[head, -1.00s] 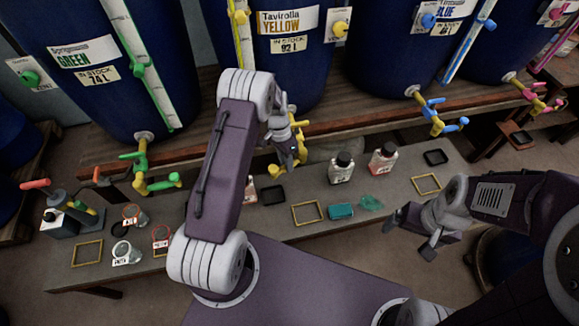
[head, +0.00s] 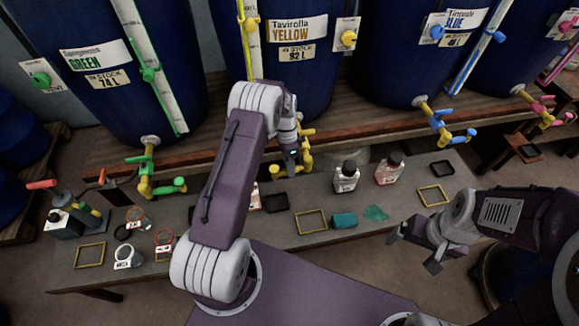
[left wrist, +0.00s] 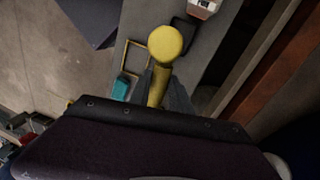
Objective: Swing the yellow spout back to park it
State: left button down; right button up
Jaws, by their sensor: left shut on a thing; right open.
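The yellow spout (head: 306,161) hangs below the front of the blue vat labelled Tavirolla YELLOW (head: 318,75), over the bench. Part of it is hidden behind my left arm and gripper. My left gripper (head: 294,168) is at the spout. In the left wrist view my left gripper (left wrist: 161,90) is shut on the yellow spout's bar, and a round yellow end (left wrist: 165,43) shows beyond the fingertips. My right gripper (head: 414,246) is open and empty at the right, in front of the bench edge.
Green taps (head: 165,187) stand at left, blue taps (head: 442,125) at right.

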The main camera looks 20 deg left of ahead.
pick_arm(q)
jog(key=c, duration=1.2)
grip_release()
notch_tip(320, 180, up, 9)
jog(key=w+a, duration=0.1)
jog(key=shift+w, duration=0.2)
jog(key=shift+a, duration=0.1)
